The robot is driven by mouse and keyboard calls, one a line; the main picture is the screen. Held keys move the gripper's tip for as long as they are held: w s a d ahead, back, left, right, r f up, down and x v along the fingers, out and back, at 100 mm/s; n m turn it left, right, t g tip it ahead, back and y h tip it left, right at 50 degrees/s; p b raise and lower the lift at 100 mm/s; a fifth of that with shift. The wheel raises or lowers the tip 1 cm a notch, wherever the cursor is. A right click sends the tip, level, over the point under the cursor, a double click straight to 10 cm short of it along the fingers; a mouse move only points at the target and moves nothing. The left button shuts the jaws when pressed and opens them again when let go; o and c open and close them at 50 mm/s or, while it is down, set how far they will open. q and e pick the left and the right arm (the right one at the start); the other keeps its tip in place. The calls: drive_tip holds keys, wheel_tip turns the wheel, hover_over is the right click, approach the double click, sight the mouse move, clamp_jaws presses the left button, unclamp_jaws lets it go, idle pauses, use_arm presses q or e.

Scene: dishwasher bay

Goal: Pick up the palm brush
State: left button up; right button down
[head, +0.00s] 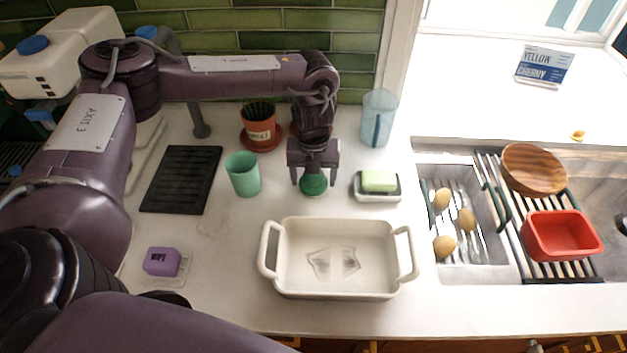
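The palm brush (314,185), a round green piece, sits on the white counter behind the baking dish. Its upper part is hidden by my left gripper. My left gripper (314,178) points down right above the brush, with its two fingers spread apart to either side of it. The fingers look open, with no clear contact on the brush. My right gripper is not in view.
A green cup (243,174) stands left of the brush, and a soap dish (377,196) with green soap lies to its right. A terracotta pot (261,132) is behind. A white baking dish (336,287) is in front. The sink (482,262) is at right.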

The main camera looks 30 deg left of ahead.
use_arm(q)
drive_tip(key=shift+c, duration=1.1)
drive_tip(key=c, duration=0.5)
drive_tip(key=shift+r, duration=0.1)
drive_tip(key=shift+w+r, duration=0.1)
drive_tip(key=shift+r, duration=0.4)
wheel_tip(320, 180, up, 5)
drive_tip(key=shift+r+b, duration=0.1)
drive_tip(key=shift+b, duration=0.45)
wheel_tip(320, 180, up, 14)
drive_tip(key=p, duration=0.2)
